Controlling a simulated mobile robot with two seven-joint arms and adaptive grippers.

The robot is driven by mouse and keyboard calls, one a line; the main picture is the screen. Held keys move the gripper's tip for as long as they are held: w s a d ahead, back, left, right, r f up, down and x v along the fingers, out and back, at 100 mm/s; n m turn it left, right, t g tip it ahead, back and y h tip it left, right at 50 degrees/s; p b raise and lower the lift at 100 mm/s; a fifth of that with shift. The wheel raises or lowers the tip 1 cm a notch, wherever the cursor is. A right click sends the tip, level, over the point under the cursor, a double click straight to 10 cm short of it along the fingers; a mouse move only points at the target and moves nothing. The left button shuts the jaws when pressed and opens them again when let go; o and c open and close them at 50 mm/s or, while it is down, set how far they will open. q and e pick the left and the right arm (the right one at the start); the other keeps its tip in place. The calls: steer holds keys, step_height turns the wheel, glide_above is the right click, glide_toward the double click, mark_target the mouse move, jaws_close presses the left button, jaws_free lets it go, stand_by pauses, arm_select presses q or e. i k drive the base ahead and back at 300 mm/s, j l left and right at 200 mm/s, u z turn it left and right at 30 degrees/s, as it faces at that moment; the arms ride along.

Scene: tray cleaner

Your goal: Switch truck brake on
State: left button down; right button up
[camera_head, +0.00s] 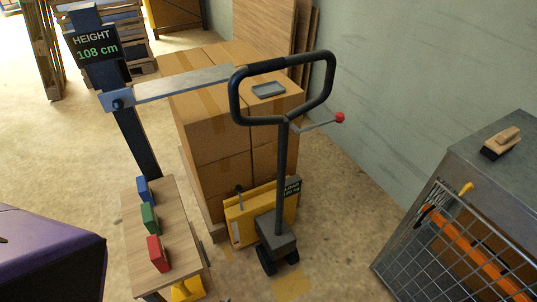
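A hand pallet truck stands in the middle of the camera_head view. It has a yellow body (245,215) with a small dark display, and a dark wheel unit (276,243) below an upright shaft. Its black loop handle (237,97) is at the top of the shaft. A thin lever with a red ball knob (340,117) sticks out to the right just below the loop. A small dark lever (239,190) shows by the yellow body. I cannot tell which lever is the brake or what state it is in. Neither of my grippers is in view.
Stacked cardboard boxes (195,101) stand behind the truck, with a grey tray (268,90) on top. A wooden stand (180,225) holds blue, green and red blocks. A metal cabinet (480,150) bears a brush (501,143). Floor right of the truck is clear.

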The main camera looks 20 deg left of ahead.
mark_target(238, 188)
steer(key=i+j, duration=0.25)
steer(key=i, duration=0.25)
steer(key=i+j+z, duration=0.15)
steer(key=i, duration=0.35)
